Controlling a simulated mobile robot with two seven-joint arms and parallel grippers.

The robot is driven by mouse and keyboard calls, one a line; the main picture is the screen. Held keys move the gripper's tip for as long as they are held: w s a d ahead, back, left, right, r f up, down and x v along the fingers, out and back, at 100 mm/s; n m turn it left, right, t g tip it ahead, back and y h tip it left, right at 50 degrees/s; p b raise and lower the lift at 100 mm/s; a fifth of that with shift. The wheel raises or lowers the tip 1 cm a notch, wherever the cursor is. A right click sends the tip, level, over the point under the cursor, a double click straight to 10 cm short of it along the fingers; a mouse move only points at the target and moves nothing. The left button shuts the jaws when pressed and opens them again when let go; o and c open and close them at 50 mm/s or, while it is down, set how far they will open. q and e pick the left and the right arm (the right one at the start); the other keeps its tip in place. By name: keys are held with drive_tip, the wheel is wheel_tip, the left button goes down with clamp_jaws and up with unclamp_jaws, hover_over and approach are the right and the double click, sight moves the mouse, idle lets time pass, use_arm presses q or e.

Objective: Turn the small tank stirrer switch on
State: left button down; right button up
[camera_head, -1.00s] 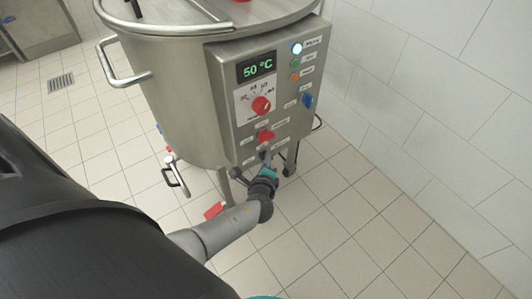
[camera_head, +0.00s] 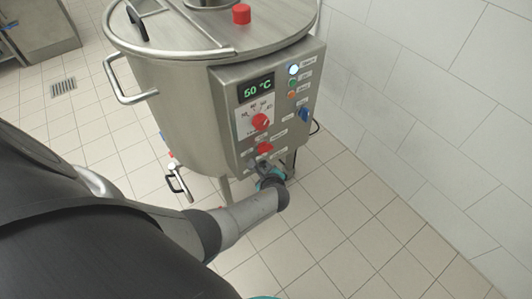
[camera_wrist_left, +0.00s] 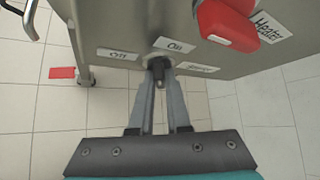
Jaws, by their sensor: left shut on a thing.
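The tank (camera_head: 175,95) is a steel vessel with a control panel (camera_head: 243,140) on its front. The stirrer switch, a small dark lever (camera_wrist_left: 158,72) in a pale round mount, is on the panel's lower part in the left wrist view. Labels reading "Off" and "On" are beside and above it; a third label at its right is too blurred to read. My left gripper (camera_wrist_left: 161,68) is shut on the lever, one finger at each side. In the head view my left gripper (camera_head: 263,166) is at the panel's bottom edge, and the switch is hidden there.
A red heater switch (camera_wrist_left: 228,24) sits close to the upper right of the gripper. The panel also has a red dial (camera_head: 260,121), a blue knob (camera_head: 303,114) and a display reading 50 °C (camera_head: 255,89). A tiled wall (camera_head: 440,110) stands at the right.

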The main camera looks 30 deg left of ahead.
use_arm(q)
drive_tip(key=shift+w+d+m+g+y+b, duration=0.15)
drive_tip(key=shift+m+g+y+b, duration=0.25)
drive_tip(key=shift+m+g, duration=0.55)
drive_tip(key=shift+w+d+m+g+y+b, duration=0.1)
drive_tip(key=shift+m+g+y+b, duration=0.3)
drive_tip(key=shift+g, duration=1.05)
use_arm(e)
drive_tip(key=shift+w+a+r, duration=0.2)
drive_tip(key=shift+w+a, duration=0.15)
drive_tip(key=shift+w, duration=0.1)
drive_tip(key=shift+w+a+r, duration=0.2)
drive_tip(key=shift+w+a, duration=0.1)
drive_tip(key=shift+w, duration=0.15)
use_arm(q)
drive_tip(key=c, duration=0.9)
unclamp_jaws()
drive_tip(key=shift+a, duration=0.1)
drive_tip(key=shift+r, duration=0.1)
use_arm(e)
drive_tip(key=shift+w+r, duration=0.1)
drive_tip(key=shift+r, duration=0.05)
use_arm(q)
drive_tip(key=shift+r, duration=0.1)
